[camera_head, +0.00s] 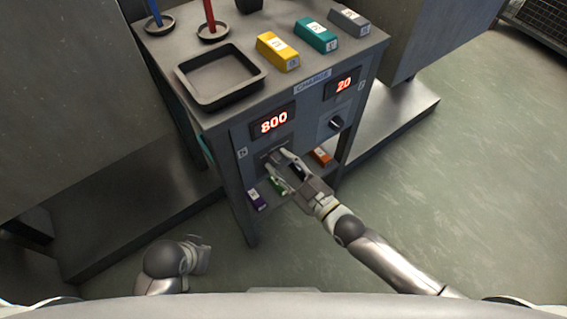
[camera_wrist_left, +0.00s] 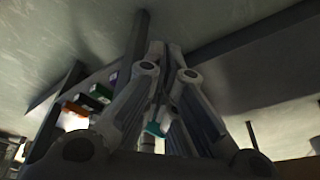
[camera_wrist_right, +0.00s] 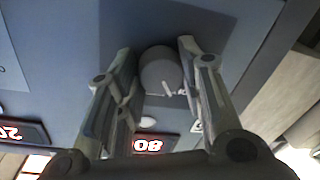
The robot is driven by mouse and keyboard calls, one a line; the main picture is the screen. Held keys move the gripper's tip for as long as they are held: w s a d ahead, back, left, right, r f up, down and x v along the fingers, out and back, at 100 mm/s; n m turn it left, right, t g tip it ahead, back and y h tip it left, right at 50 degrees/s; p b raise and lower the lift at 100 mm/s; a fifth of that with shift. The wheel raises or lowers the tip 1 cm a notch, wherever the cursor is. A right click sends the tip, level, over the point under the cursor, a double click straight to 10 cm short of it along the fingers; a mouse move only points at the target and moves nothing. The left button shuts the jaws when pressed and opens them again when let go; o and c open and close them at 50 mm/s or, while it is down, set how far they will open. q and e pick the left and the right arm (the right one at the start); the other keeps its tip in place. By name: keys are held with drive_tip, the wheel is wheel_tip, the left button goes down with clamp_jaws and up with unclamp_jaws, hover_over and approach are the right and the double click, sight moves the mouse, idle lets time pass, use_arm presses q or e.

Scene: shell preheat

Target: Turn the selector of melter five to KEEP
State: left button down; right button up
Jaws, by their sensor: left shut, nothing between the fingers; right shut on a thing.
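My right gripper (camera_head: 275,160) is shut on this knob, one finger on each side; in the head view the hand hides the knob. My left gripper (camera_wrist_left: 157,50) is shut and empty, low to the left of the stand, apart from it.
A second display reading 20 (camera_head: 344,84) has its own dark knob (camera_head: 336,122). On top are a black tray (camera_head: 221,77) and yellow (camera_head: 278,51), teal (camera_head: 316,35) and grey (camera_head: 349,22) blocks. Purple (camera_head: 256,200) and orange (camera_head: 321,156) blocks lie on the lower shelf. The right floor is clear.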

drive_tip(key=shift+m, duration=0.9)
drive_tip(key=shift+f+m, duration=0.1)
drive_tip(key=shift+m, duration=0.7)
drive_tip(key=m, duration=0.2)
drive_tip(key=shift+s+m, duration=0.1)
drive_tip(key=shift+m, duration=0.3)
use_arm(q)
drive_tip(key=shift+s+x, duration=0.1)
drive_tip(key=shift+x, duration=0.5)
drive_tip(key=shift+s+x, duration=0.15)
drive_tip(key=shift+x, duration=0.45)
use_arm(e)
drive_tip(key=shift+m+t, duration=0.3)
drive_tip(key=shift+m, duration=0.2)
use_arm(q)
drive_tip(key=shift+d, duration=0.1)
use_arm(e)
drive_tip(key=o, duration=1)
